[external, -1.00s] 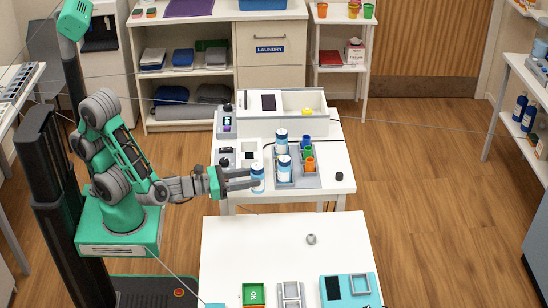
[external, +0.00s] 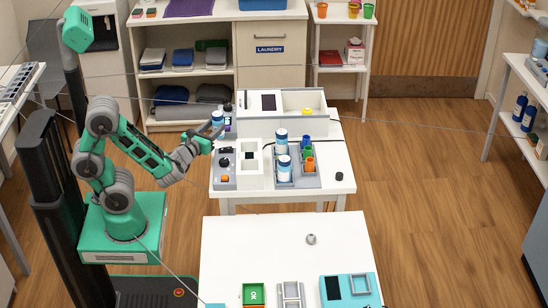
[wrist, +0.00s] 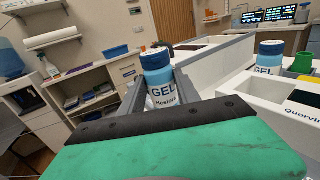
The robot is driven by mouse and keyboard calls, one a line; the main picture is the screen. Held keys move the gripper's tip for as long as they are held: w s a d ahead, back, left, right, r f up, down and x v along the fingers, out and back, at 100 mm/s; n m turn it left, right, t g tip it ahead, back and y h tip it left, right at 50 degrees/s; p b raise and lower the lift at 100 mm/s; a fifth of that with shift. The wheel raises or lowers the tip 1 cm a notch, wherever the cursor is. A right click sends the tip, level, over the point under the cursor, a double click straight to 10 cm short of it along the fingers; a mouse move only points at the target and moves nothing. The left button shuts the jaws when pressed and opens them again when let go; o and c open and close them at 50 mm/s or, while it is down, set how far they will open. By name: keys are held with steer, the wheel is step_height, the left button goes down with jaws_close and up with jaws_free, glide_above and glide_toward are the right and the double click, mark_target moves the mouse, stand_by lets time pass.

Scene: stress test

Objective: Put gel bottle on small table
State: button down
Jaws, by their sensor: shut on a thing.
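In the wrist view the bottle stands roughly upright between the two grey fingers. In the external view the held bottle (external: 217,117) is raised at the left back corner of the middle white table (external: 333,182). Two similar bottles (external: 281,137) (external: 284,164) stand in a grey rack on that table. A second white table (external: 235,240) is nearer the camera. I cannot tell which table is the small one.
A white bin (external: 316,102), colored cups (external: 308,163) and small devices (external: 224,180) crowd the middle table. The near table holds a green box (external: 253,293), a grey tray (external: 291,292) and a teal device (external: 349,289); its left and middle are mostly clear. Shelves line the back.

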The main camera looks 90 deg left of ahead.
step_height(320, 180, down, 5)
steer(key=shift+r+b, duration=0.2)
steer(key=shift+b, duration=0.75)
steer(key=shift+f, duration=0.15)
steer(key=c, duration=0.9)
jaws_free()
steer(key=shift+o, duration=0.2)
